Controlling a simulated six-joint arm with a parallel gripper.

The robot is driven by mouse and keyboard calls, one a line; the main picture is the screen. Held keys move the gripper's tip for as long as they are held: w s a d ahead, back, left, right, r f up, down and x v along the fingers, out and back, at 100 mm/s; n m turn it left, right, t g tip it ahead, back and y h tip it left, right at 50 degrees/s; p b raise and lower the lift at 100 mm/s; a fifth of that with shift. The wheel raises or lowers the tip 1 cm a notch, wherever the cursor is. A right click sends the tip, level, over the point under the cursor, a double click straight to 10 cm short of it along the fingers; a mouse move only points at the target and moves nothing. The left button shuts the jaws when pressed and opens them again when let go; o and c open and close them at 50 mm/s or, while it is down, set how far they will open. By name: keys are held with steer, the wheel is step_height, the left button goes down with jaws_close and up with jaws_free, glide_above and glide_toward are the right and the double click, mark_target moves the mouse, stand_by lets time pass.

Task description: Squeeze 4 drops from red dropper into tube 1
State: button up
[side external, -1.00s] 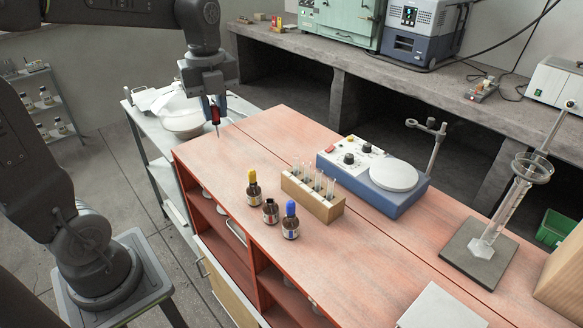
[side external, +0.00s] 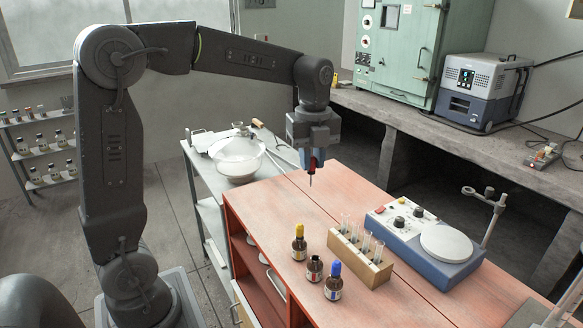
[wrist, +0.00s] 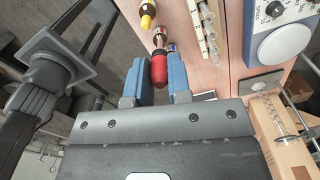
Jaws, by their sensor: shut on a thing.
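My gripper (side external: 313,160) is shut on the red dropper (side external: 312,167) and holds it upright, tip down, in the air over the bench. In the wrist view its red bulb (wrist: 159,70) sits between the blue fingers. The wooden rack (side external: 347,262) holds several glass test tubes (side external: 366,243), to the right of and nearer the camera than the dropper. An open brown bottle (side external: 314,268) without a cap stands between the yellow-capped bottle (side external: 299,245) and the blue-capped bottle (side external: 333,284), left of the rack.
A blue-and-white stirrer plate (side external: 425,245) stands right of the rack, with a rod stand (side external: 496,215) behind it. The bench top below the dropper is bare.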

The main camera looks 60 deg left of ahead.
steer(key=shift+w+d+f, duration=0.7)
steer(key=shift+w+f, duration=0.35)
steer(key=shift+w, duration=0.15)
steer(key=shift+w+d+f, duration=0.75)
steer(key=shift+w+f, duration=0.25)
steer(key=shift+w, duration=0.15)
steer(key=shift+w+d+f, duration=0.7)
steer(key=shift+w+f, duration=0.35)
steer(key=shift+w, duration=0.15)
steer(key=shift+c, duration=0.9)
steer(key=shift+o, duration=1)
steer(key=shift+o, duration=0.5)
steer(key=c, duration=0.3)
